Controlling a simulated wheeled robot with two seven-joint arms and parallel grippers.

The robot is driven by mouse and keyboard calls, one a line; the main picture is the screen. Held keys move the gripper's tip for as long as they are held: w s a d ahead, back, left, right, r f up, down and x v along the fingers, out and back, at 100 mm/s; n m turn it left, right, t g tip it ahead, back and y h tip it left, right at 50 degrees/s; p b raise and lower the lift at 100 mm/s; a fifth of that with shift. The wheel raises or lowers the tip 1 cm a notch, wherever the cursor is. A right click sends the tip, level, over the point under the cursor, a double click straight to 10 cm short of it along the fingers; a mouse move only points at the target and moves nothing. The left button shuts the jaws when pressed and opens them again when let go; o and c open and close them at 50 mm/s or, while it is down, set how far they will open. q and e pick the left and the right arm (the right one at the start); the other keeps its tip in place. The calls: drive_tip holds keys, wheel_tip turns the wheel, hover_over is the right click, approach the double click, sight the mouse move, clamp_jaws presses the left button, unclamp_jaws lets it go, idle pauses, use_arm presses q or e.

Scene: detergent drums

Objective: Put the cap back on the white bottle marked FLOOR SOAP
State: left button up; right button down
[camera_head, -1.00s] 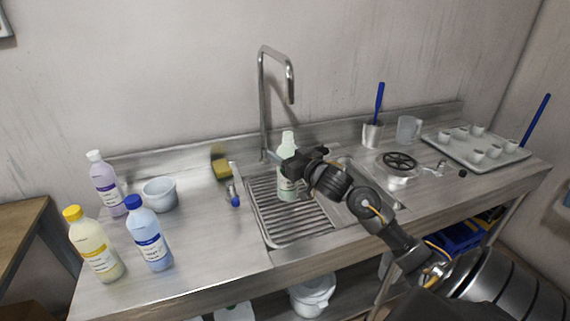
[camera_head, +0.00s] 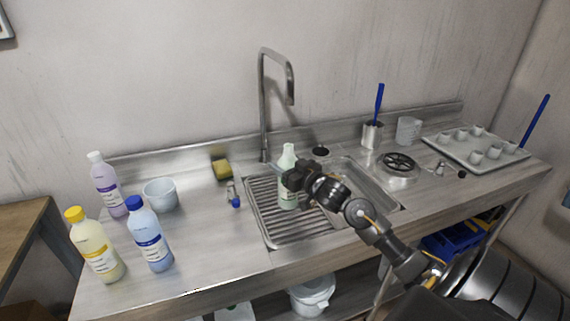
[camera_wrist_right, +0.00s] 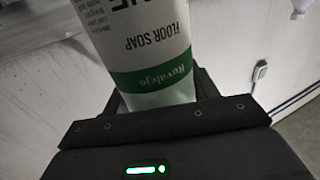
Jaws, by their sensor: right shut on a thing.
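The white bottle marked FLOOR SOAP (camera_head: 287,199) is upright over the ribbed drainboard, with a green band on its label. It fills the top of the right wrist view (camera_wrist_right: 138,45), where the label can be read. My right gripper (camera_head: 291,179) is shut around the bottle's body from the right side. I cannot tell whether the bottle's base touches the ribs. Its top looks pale and narrow, and I cannot make out a cap on it. I cannot pick out a loose cap for certain. My left gripper is not in view.
A purple-label bottle (camera_head: 108,188), a yellow-capped bottle (camera_head: 95,248) and a blue-capped bottle (camera_head: 150,240) stand at left by a pale bowl (camera_head: 160,196). The tap (camera_head: 263,105) rises behind the drainboard. A dark disc (camera_head: 320,151) lies behind the basin. A cup tray (camera_head: 448,150) is at right.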

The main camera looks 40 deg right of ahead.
drive_tip(key=shift+f, duration=0.5)
drive_tip(key=shift+c, duration=2.1)
unclamp_jaws()
drive_tip(key=shift+r, duration=0.45)
drive_tip(key=s+b, duration=0.1)
drive_tip(key=s, duration=1.1)
drive_tip(key=shift+r, duration=0.15)
